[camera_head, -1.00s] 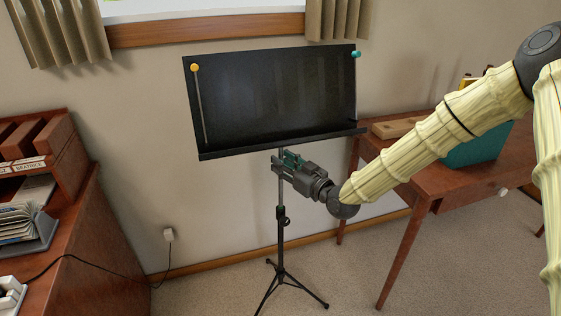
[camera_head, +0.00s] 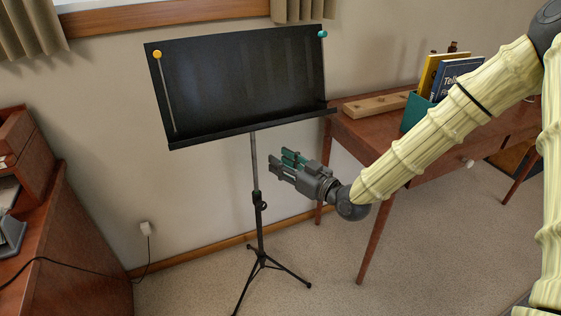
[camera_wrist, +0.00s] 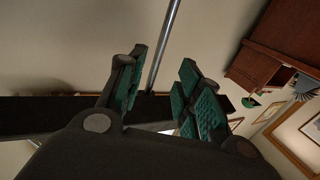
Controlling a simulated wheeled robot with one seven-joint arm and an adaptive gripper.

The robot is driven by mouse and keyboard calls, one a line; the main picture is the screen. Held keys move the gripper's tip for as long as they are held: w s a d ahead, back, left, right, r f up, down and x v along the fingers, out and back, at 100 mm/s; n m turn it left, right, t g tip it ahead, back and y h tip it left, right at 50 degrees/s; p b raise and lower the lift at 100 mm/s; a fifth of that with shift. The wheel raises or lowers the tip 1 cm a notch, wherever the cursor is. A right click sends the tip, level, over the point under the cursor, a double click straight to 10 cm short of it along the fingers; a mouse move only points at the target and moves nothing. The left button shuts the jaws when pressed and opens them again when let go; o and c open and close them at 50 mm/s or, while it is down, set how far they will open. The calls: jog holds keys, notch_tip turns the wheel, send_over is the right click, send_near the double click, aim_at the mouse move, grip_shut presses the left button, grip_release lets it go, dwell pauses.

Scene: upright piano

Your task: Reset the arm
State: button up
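My gripper (camera_head: 283,161) is in the middle of the head view, below the lower right part of the black music stand (camera_head: 235,85) and to the right of its pole (camera_head: 254,165). In the wrist view my gripper's fingers (camera_wrist: 160,92) with green pads stand apart with nothing between them gripped. The stand's metal pole (camera_wrist: 164,45) shows beyond the fingers, apart from them as far as I can tell. My arm reaches in from the right.
A wooden desk (camera_head: 430,150) stands at right, with a wooden block (camera_head: 375,105), books (camera_head: 455,75) and a green holder (camera_head: 415,112). A brown cabinet (camera_head: 75,240) is at left. The stand's tripod legs (camera_head: 262,262) spread on open carpet (camera_head: 330,265).

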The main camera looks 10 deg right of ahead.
jog(key=s+d+f+m+g+h, duration=0.2)
jog(key=s+d+f+g+h, duration=0.1)
jog(key=s+f, duration=0.75)
jog(key=s+d+f+m+g+h, duration=0.25)
jog(key=s+f, duration=0.45)
jog(key=f, duration=0.6)
jog(key=s+d+f+m+g+h, duration=0.2)
jog(key=s+f+g+h, duration=0.15)
jog(key=s+f, duration=0.7)
jog(key=s+d+f+m+g+h, duration=0.1)
jog(key=s+d+f+g, duration=0.25)
jog(key=s, duration=0.45)
jog(key=s+d+f+m+g+h, duration=0.1)
jog(key=s+d+f+g+h, duration=0.2)
jog(key=s, duration=0.4)
notch_tip(320, 180, up, 18)
jog(key=t+y+p, duration=0.1)
jog(key=p, duration=1.7)
jog(key=shift+w+d+t, duration=0.3)
jog(key=shift+d+t, duration=0.05)
jog(key=shift+a+f+y, duration=0.1)
jog(key=shift+f+y, duration=0.05)
jog(key=shift+y, duration=0.15)
